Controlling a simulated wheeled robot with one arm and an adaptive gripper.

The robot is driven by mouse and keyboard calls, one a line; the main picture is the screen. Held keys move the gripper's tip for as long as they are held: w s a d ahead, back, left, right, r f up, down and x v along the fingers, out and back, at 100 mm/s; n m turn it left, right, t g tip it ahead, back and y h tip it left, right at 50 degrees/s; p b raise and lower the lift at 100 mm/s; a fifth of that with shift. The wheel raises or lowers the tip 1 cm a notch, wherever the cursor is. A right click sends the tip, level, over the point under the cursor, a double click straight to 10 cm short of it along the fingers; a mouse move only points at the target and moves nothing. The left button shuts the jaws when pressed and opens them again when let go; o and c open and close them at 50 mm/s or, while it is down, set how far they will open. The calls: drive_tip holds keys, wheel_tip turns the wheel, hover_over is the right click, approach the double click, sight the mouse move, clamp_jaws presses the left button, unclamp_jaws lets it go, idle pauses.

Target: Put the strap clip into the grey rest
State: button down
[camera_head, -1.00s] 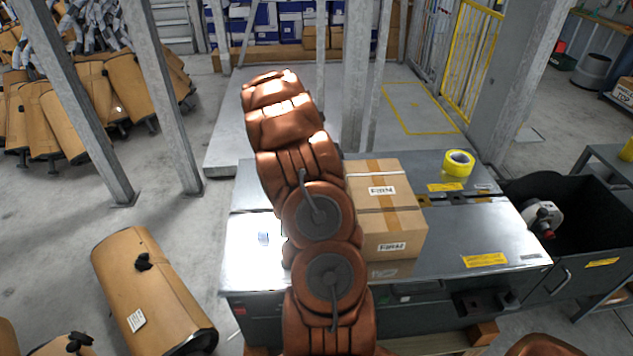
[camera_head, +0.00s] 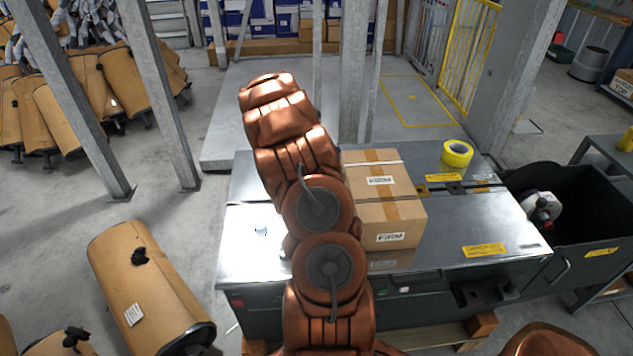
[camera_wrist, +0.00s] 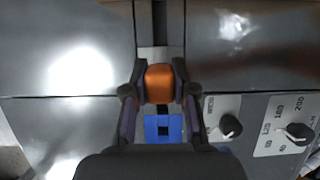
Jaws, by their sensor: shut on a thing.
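In the wrist view my gripper (camera_wrist: 160,90) is shut on a small orange block (camera_wrist: 159,83), which seems to be the strap clip. The block sits between the two dark fingertips. A light grey piece (camera_wrist: 153,54) shows just beyond it, at the end of a dark slot; I cannot tell whether this is the grey rest or whether the block touches it. A blue square with a dark centre (camera_wrist: 163,128) shows between the fingers, nearer the palm. In the head view my arm hides the gripper and the clip.
The metal-topped machine table (camera_head: 455,225) carries a cardboard box (camera_head: 390,205) right of my arm and a yellow tape roll (camera_head: 457,153) behind. Dials (camera_wrist: 229,126) lie right of my gripper. A black bin (camera_head: 560,200) stands at the right, a tan muffler (camera_head: 145,285) at the left.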

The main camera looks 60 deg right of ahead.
drive_tip(key=shift+f, duration=0.75)
drive_tip(key=shift+s+f, duration=0.1)
drive_tip(key=shift+f, duration=0.35)
idle(2.3)
drive_tip(key=c, duration=0.9)
unclamp_jaws()
drive_tip(key=shift+o, duration=0.2)
drive_tip(key=v, duration=1.2)
